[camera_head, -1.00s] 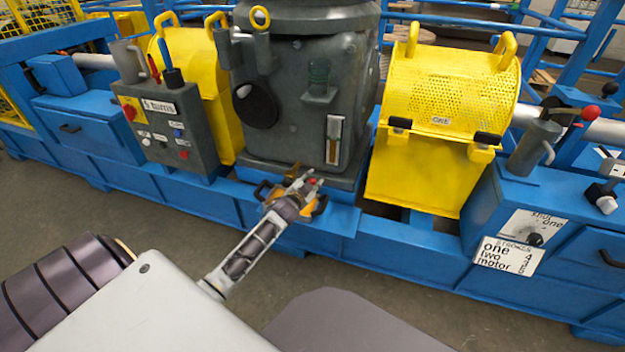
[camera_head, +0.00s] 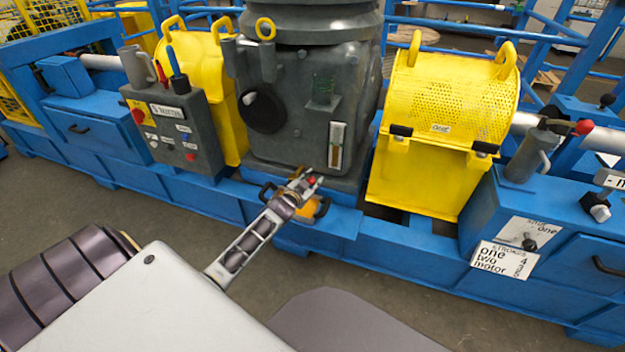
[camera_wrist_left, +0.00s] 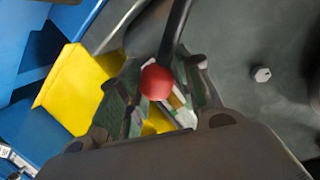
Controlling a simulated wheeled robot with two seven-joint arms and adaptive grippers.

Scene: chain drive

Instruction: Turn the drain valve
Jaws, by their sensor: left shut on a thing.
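The drain valve shows as a dark lever with a red ball knob (camera_wrist_left: 157,82) in the left wrist view. The red knob (camera_head: 312,180) also shows small at the foot of the grey gearbox in the head view. My left gripper (camera_head: 305,183) reaches up to it from the lower left. In the left wrist view its fingers (camera_wrist_left: 160,95) stand on both sides of the knob, shut on the valve lever. The exact finger contact and the valve body are partly hidden by the gripper. My right gripper is in neither view.
The grey gearbox housing (camera_head: 310,100) rises right behind the valve. A yellow tray (camera_head: 313,208) sits under the gripper on the blue frame (camera_head: 390,250). A perforated yellow guard (camera_head: 445,95) stands to the right and a grey control box (camera_head: 178,130) to the left. Floor in front is open.

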